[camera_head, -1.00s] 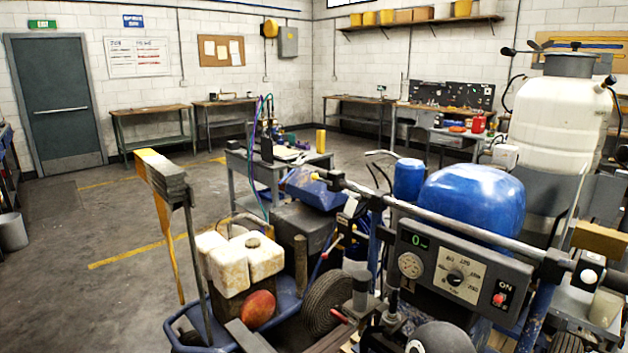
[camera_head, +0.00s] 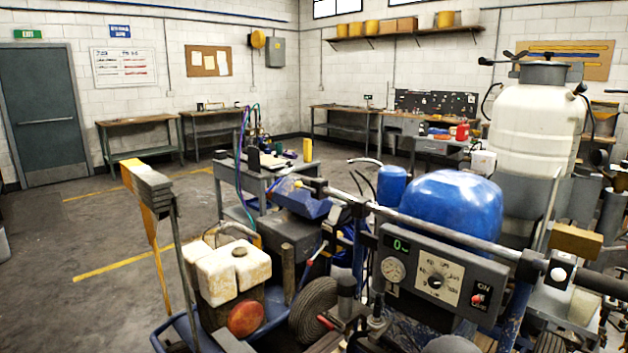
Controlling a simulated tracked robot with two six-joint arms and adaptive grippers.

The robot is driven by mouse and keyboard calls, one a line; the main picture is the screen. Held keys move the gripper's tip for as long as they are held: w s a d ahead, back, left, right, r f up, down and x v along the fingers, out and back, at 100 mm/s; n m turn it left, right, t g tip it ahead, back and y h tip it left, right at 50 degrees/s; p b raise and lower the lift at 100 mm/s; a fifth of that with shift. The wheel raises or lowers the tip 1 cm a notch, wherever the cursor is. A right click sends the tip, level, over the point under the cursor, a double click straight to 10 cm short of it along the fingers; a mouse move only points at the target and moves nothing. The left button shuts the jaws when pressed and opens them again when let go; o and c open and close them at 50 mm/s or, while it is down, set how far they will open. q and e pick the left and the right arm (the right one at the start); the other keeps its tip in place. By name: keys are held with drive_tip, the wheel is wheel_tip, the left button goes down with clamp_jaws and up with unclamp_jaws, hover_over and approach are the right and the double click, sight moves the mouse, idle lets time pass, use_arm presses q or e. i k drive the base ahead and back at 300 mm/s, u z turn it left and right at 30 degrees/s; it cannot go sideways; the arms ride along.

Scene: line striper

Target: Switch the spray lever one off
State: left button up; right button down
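The line striper's control panel (camera_head: 438,277) faces me, with a display showing 0, a gauge (camera_head: 393,269), a dial (camera_head: 436,281) and a red switch (camera_head: 477,299) beside the word ON. The handlebar (camera_head: 440,232) runs above it, with a dark grip at right and a black block with a white button (camera_head: 558,273). A red-tipped lever (camera_head: 325,321) sticks out low, left of the panel. Neither gripper can be made out.
A blue tank (camera_head: 452,200) sits behind the panel and a large white tank (camera_head: 538,125) at right. White jugs (camera_head: 222,270) ride in a blue tray at left. A grey cart (camera_head: 262,175) stands behind. The floor (camera_head: 90,235) at left is open.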

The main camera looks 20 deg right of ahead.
sight(298, 184)
drive_tip(key=i, duration=0.9)
drive_tip(key=u, duration=0.05)
